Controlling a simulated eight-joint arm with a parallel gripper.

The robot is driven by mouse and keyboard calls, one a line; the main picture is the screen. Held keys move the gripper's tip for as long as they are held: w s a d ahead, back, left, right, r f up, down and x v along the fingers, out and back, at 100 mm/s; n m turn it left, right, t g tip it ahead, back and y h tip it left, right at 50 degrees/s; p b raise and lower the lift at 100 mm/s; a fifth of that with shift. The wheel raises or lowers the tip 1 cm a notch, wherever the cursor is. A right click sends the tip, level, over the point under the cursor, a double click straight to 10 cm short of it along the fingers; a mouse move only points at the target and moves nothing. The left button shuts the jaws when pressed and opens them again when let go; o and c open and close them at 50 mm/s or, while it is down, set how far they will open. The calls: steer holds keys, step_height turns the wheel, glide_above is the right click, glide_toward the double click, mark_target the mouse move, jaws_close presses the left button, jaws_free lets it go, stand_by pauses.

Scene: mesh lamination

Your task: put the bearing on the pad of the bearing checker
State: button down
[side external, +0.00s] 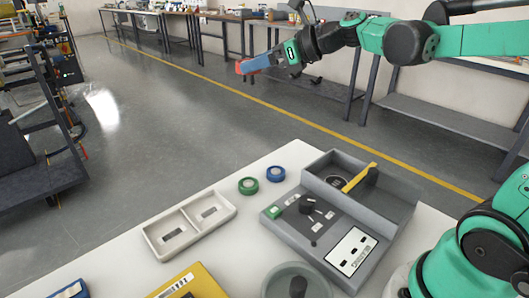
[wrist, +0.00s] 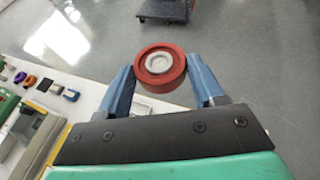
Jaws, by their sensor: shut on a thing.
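My gripper (side external: 243,68) is raised in the air, well beyond the table's far left edge and far from the checker. Its blue fingers (wrist: 160,75) are shut on a red ring-shaped bearing (wrist: 160,83) with a pale centre, shown in the wrist view. In the side view only a small red patch of the bearing (side external: 238,69) shows at the fingertips. The grey bearing checker (side external: 300,240) stands on the white table.
A green ring (side external: 248,186) and a blue ring (side external: 275,174) lie left of the checker. A pale two-compartment tray (side external: 184,209) is further left. A yellow box (side external: 205,285) and a grey round dish (side external: 275,283) are at the front. Open floor lies below my gripper.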

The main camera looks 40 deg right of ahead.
steer(key=shift+s+a+r+m+h, duration=0.25)
steer(key=shift+s+a+m+h, duration=0.2)
steer(key=shift+s+a, duration=0.15)
steer(key=shift+s+a+r+m+h, duration=0.25)
steer(key=shift+s+a+m+h, duration=0.1)
steer(key=shift+s+a+h, duration=0.2)
steer(key=d+f+n+g+y, duration=0.2)
steer(key=d+f+n+y, duration=0.1)
steer(key=d, duration=0.5)
steer(key=w+d+f+n+g+y, duration=0.1)
steer(key=d+f+n+g+y, duration=0.2)
steer(key=d, duration=0.6)
steer(key=shift+w+d+f+n+y, duration=0.15)
steer(key=shift+d+f+n+y, duration=0.15)
steer(key=shift+f+n+y, duration=0.75)
steer(key=shift+h, duration=0.25)
